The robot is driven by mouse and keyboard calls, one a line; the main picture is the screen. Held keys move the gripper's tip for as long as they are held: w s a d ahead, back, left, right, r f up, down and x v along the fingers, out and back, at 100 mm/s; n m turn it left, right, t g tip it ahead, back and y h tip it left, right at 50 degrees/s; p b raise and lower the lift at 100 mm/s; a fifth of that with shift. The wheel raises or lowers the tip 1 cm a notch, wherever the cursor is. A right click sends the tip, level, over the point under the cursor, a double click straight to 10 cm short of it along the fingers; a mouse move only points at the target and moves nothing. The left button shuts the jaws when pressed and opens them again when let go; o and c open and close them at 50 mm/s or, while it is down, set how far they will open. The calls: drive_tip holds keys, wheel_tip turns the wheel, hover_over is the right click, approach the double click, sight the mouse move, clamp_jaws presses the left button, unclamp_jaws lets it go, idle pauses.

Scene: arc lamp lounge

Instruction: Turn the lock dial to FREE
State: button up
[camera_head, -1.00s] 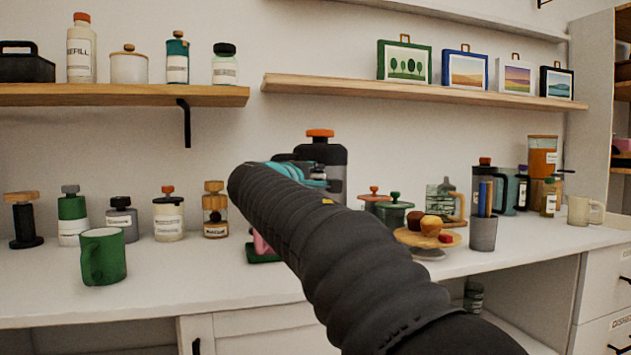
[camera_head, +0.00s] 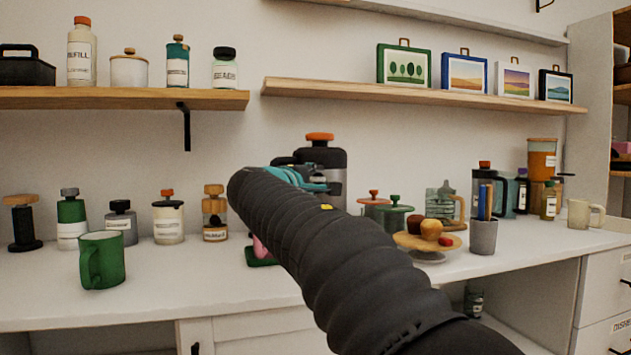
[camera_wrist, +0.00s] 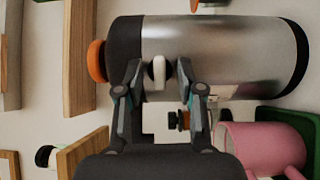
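A large flask-like dispenser with a silver body, black top and orange knob stands on the counter behind my arm (camera_head: 321,158). In the wrist view, the same dispenser (camera_wrist: 215,50) lies sideways across the picture, with its orange knob (camera_wrist: 96,61) at left. A small pale lever-like piece (camera_wrist: 159,72), possibly the lock dial, shows against its body. My gripper (camera_wrist: 159,76) is open, with one finger on either side of this piece and gaps visible. I cannot tell whether either finger touches the dispenser. No FREE mark is readable. In the head view, my arm hides most of the gripper.
A pink mug (camera_wrist: 262,147) is close to the gripper in the wrist view. A green mug (camera_head: 102,260) and several jars stand at left on the counter. A cake stand (camera_head: 428,243) and pen cup (camera_head: 483,236) stand at right. The counter front (camera_head: 200,285) is clear.

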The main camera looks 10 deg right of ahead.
drive_tip(key=v, duration=1.2)
drive_tip(key=shift+d, duration=0.1)
drive_tip(key=s+d+f+m+g+y+p, duration=0.4)
drive_tip(key=s+d+f+g, duration=0.2)
drive_tip(key=s+d+f, duration=0.7)
drive_tip(key=s+a+f+m+g+y+p, duration=0.2)
drive_tip(key=s+f+m+y, duration=0.4)
drive_tip(key=s+f, duration=1.2)
drive_tip(key=shift+a+m+g+y+p, duration=0.4)
drive_tip(key=shift+a+p, duration=0.25)
drive_tip(key=shift+a, duration=0.45)
drive_tip(key=shift+a, duration=0.15)
